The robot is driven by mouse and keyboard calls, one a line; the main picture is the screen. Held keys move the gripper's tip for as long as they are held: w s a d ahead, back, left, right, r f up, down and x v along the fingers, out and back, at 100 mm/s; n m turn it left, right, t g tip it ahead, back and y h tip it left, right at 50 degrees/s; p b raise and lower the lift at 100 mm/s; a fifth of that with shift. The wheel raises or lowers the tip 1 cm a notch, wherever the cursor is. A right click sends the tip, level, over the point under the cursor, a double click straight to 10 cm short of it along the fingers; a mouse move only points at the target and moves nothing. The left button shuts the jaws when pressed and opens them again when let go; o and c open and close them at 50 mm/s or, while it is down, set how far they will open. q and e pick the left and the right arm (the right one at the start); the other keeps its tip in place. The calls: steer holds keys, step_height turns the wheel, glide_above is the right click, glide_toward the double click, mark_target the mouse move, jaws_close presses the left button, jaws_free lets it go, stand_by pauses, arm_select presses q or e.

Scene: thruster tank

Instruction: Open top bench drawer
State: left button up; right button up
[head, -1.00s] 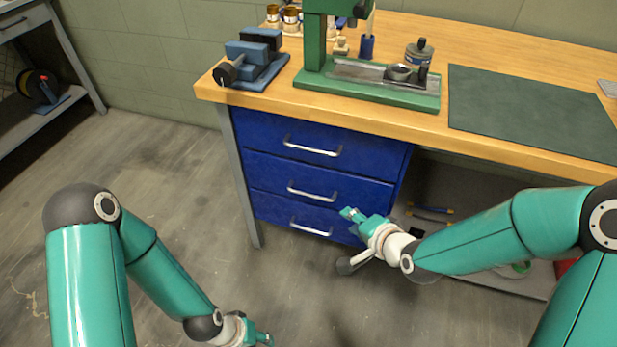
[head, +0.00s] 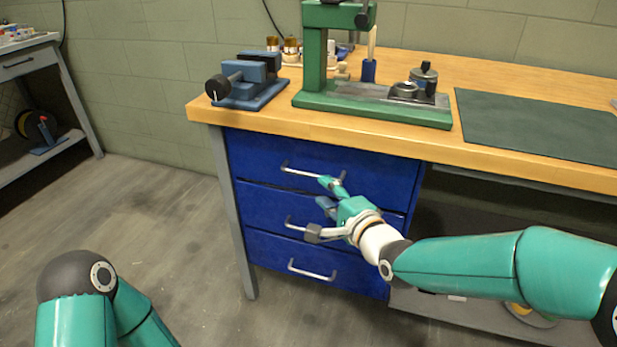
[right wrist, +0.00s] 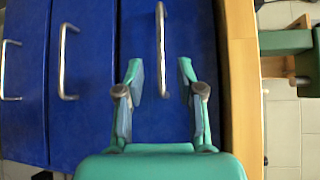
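The top bench drawer (head: 256,158) is blue and shut, under the wooden bench top. Its silver bar handle (head: 300,172) shows in the head view, with its right end near my right fingers. In the right wrist view the top drawer's handle (right wrist: 161,55) stands upright, ahead of the gap between my fingertips. My right gripper (head: 328,192) is in front of the top and middle drawers. In the right wrist view the right gripper (right wrist: 160,78) is open with nothing between its fingers. My left gripper is out of view; only part of the left arm shows.
The middle drawer (head: 262,209) and bottom drawer (head: 265,252) are shut below. A blue vise (head: 245,82) and a green drill press (head: 318,65) stand on the bench, with a dark green mat (head: 530,125) to the right. The floor at front left is clear.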

mark_target(307, 173)
steer(key=x, duration=0.9)
steer(key=shift+w+b, duration=0.1)
steer(key=shift+b, duration=0.2)
jaws_close()
